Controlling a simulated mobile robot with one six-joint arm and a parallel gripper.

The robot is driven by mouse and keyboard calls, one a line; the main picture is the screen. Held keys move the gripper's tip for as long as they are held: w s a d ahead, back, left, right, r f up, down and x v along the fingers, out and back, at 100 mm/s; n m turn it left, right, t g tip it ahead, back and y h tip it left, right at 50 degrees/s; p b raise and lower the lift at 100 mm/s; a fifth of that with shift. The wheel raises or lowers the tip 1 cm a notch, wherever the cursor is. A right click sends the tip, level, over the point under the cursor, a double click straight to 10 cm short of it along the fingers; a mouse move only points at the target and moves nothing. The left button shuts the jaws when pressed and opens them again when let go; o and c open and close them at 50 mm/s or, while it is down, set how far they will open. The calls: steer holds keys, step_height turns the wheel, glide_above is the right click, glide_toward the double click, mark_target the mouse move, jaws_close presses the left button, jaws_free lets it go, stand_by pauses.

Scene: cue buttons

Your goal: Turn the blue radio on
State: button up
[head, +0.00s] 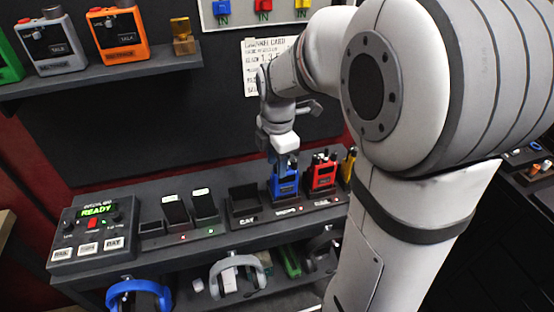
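The blue radio (285,184) stands upright in a dock on the grey bench, just left of a red radio (322,176). My gripper (281,158) points down at the top of the blue radio and covers part of it. The fingertips are small and dark here, so I cannot tell whether they are open, shut or touching the radio. The radio's knob and any power light on it are hard to make out.
A yellow radio (348,166) stands right of the red one. Left are an empty dock (244,203), two dark handsets (190,208) and a console reading READY (98,211). A shelf (120,72) holds more radios. Headphones (139,295) lie below.

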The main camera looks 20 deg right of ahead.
steer(key=shift+c, duration=0.2)
jaws_close()
steer(key=shift+d, duration=0.1)
steer(key=m, duration=0.2)
steer(key=shift+m, duration=2.7)
steer(key=shift+o, duration=0.2)
jaws_free()
